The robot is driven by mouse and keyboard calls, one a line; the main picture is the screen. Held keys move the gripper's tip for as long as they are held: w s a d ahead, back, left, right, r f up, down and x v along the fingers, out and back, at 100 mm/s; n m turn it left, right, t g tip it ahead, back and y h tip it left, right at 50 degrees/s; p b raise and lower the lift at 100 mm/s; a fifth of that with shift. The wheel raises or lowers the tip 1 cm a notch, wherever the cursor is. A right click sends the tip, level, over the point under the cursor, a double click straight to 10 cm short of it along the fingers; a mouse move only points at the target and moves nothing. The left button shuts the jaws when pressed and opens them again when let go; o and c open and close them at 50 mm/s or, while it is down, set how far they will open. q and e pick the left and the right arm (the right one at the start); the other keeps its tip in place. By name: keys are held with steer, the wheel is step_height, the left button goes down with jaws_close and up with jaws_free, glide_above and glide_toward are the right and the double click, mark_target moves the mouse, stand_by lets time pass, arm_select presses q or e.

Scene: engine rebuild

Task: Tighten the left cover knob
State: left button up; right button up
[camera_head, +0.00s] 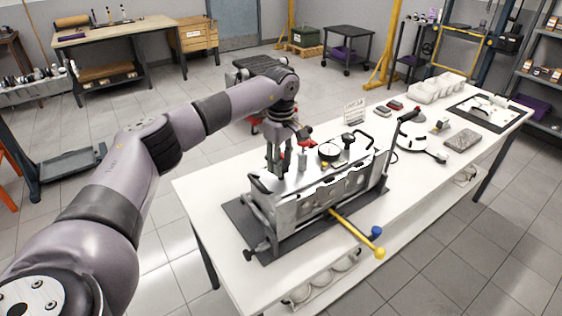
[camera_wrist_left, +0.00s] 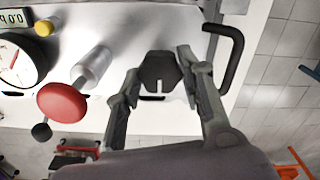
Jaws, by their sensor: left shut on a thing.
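The left cover knob (camera_wrist_left: 160,74) is dark and lobed with a slot. It sits between the two fingers of my left gripper (camera_wrist_left: 158,75) in the left wrist view. In the head view my left gripper (camera_head: 277,170) points down over the left end of the engine block (camera_head: 325,190), and its fingers hide the knob. The left gripper is shut on this knob. A similar black knob (camera_head: 348,138) stands farther right on the cover. My right gripper is not in view.
A round gauge (camera_wrist_left: 18,62), a metal cylinder (camera_wrist_left: 92,65), a red knob (camera_wrist_left: 62,100) and a black handle (camera_wrist_left: 229,55) are near the gripper. A yellow lever (camera_head: 352,232) sticks out over the table's front edge. The white table (camera_head: 210,190) is clear at left.

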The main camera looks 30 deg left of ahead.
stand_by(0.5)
arm_select(q)
steer(key=o, duration=1.1)
steer(key=shift+o, duration=0.2)
step_height(320, 180, up, 12)
